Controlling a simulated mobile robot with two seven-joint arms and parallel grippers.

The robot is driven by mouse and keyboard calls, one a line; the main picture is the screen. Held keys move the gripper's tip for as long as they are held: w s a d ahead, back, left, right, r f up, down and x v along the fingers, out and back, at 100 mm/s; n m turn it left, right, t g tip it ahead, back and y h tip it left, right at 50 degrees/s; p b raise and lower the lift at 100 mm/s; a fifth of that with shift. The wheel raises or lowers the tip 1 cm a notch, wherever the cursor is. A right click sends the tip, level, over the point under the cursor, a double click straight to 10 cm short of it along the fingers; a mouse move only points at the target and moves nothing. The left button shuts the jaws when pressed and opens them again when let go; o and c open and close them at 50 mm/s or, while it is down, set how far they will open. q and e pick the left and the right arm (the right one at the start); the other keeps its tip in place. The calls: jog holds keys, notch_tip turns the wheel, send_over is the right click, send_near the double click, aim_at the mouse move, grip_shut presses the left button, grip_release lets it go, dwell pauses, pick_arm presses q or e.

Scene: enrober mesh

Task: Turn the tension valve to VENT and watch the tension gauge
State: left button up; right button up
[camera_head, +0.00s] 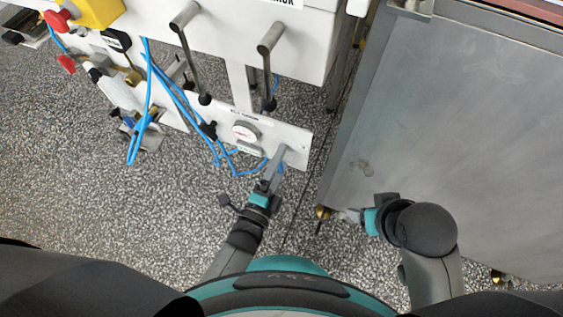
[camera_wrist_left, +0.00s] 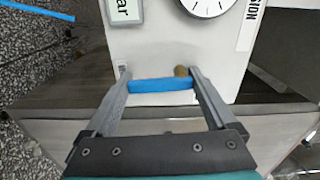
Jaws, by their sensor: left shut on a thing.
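The tension gauge (camera_head: 243,131), a round white dial, is on a white panel (camera_head: 294,142) low on the machine. Part of its dial shows at the top edge of the left wrist view (camera_wrist_left: 207,6); its needle cannot be read. The tension valve's blue handle (camera_wrist_left: 160,85) lies crosswise between the fingers of my left gripper (camera_wrist_left: 160,88), which is shut on it. In the head view my left gripper (camera_head: 274,168) reaches the panel just right of and below the gauge. No VENT mark is legible. My right gripper (camera_head: 347,215) is beside the grey cabinet; its fingers are too small to judge.
A small display ending in "ar" (camera_wrist_left: 124,10) is left of the dial in the wrist view. Blue hoses (camera_head: 190,105) hang left of the panel. Two bar handles (camera_head: 270,38) stick out above. A large grey metal cabinet (camera_head: 470,130) fills the right. Speckled floor (camera_head: 110,205) is clear at left.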

pick_arm(q)
jog(key=shift+a+m, duration=0.1)
jog(key=shift+m, duration=0.3)
pick_arm(e)
jog(key=shift+r, duration=0.1)
pick_arm(q)
jog(key=o, duration=1.1)
jog(key=shift+c, duration=0.2)
jog(key=p+v, duration=0.3)
jog(key=v, duration=1.2)
pick_arm(e)
notch_tip(320, 180, down, 6)
jog(key=g, duration=0.1)
jog(key=shift+s, duration=0.35)
